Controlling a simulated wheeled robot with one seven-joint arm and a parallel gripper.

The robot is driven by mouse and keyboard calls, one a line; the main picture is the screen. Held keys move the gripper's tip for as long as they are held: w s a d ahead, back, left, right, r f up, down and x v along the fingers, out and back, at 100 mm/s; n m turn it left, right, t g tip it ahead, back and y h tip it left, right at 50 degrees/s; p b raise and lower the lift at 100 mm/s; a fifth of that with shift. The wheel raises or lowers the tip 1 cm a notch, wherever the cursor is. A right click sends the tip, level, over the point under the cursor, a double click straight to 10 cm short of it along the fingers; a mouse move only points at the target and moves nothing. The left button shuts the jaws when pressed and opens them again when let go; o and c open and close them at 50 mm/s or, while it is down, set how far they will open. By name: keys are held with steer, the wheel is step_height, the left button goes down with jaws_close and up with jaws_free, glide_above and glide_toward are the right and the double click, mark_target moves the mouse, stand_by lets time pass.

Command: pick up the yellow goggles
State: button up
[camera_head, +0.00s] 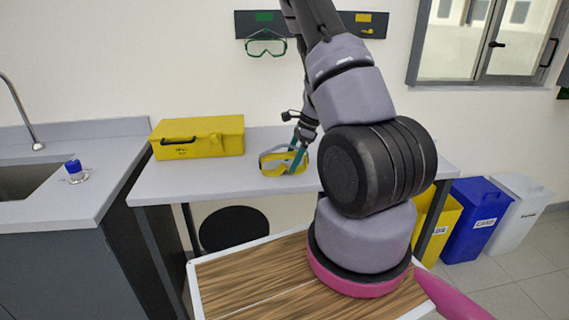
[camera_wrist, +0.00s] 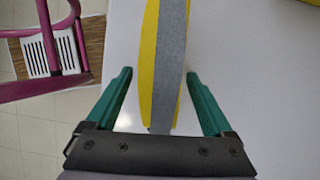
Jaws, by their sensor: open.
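The yellow goggles (camera_head: 270,160) lie on the light grey table in the head view. In the wrist view they show as a yellow and grey band (camera_wrist: 168,45) running up the picture. My gripper (camera_head: 296,158) is at the goggles, pointing down from above. In the wrist view my gripper (camera_wrist: 158,75) is open, with one teal finger on each side of the band and visible gaps between. The head view does not show whether the fingers touch the goggles. Part of the band is hidden by the gripper body.
A yellow case (camera_head: 198,138) stands on the table (camera_head: 225,177) to the left of the goggles. Green goggles (camera_head: 266,45) hang on the wall. A sink counter (camera_head: 60,200) is at the left. Yellow, blue (camera_head: 474,220) and white bins stand at the right. A black stool (camera_head: 234,228) is below the table.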

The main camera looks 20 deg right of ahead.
jaws_close()
step_height(320, 180, up, 19)
steer(key=shift+f, duration=0.2)
stand_by(0.6)
